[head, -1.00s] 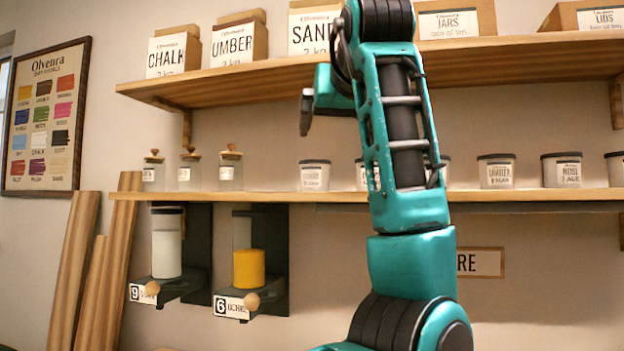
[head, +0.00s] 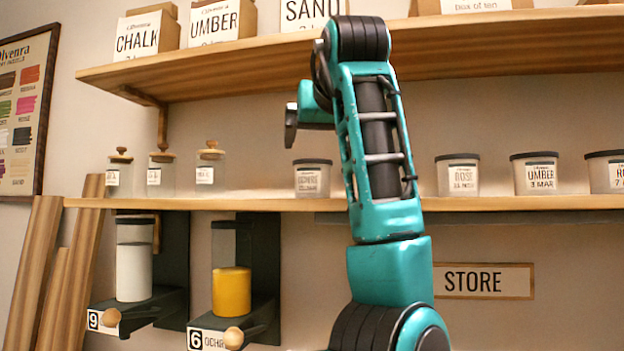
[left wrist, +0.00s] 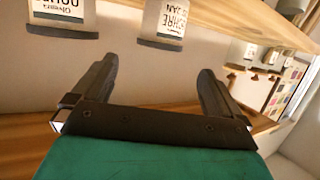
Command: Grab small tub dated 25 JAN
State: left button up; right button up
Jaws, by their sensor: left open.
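Small pale tubs with dark lids stand along the middle shelf. The tub left of my arm (head: 312,180) has a label that seems to read OCHRE, its date blurred. In the left wrist view, which is upside down, a tub labelled OCHRE with a date ending in JAN (left wrist: 165,20) shows past the fingers; the day is unclear. Another tub (left wrist: 62,14) beside it also seems to read OCHRE, its date cut off. My left gripper (left wrist: 157,75) is open and empty, apart from the tubs. In the head view it (head: 291,126) is above and left of the nearest tub.
More tubs, ROSE (head: 457,176) and UMBER 3 MAR (head: 535,174), stand right of my arm, which hides part of the middle shelf (head: 260,204). Glass jars (head: 161,173) stand left. The upper shelf (head: 240,72) overhangs. Pigment dispensers (head: 231,290) hang below.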

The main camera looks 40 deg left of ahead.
aim_at(315, 161)
pick_arm(q)
jog(key=x, duration=0.5)
jog(key=p+x, duration=0.1)
jog(key=x, duration=0.4)
jog(key=shift+w+a+f+p, duration=0.2)
jog(key=shift+f+p, duration=0.1)
jog(key=shift+f, duration=0.05)
jog(key=shift+c, duration=0.3)
jog(key=c, duration=1)
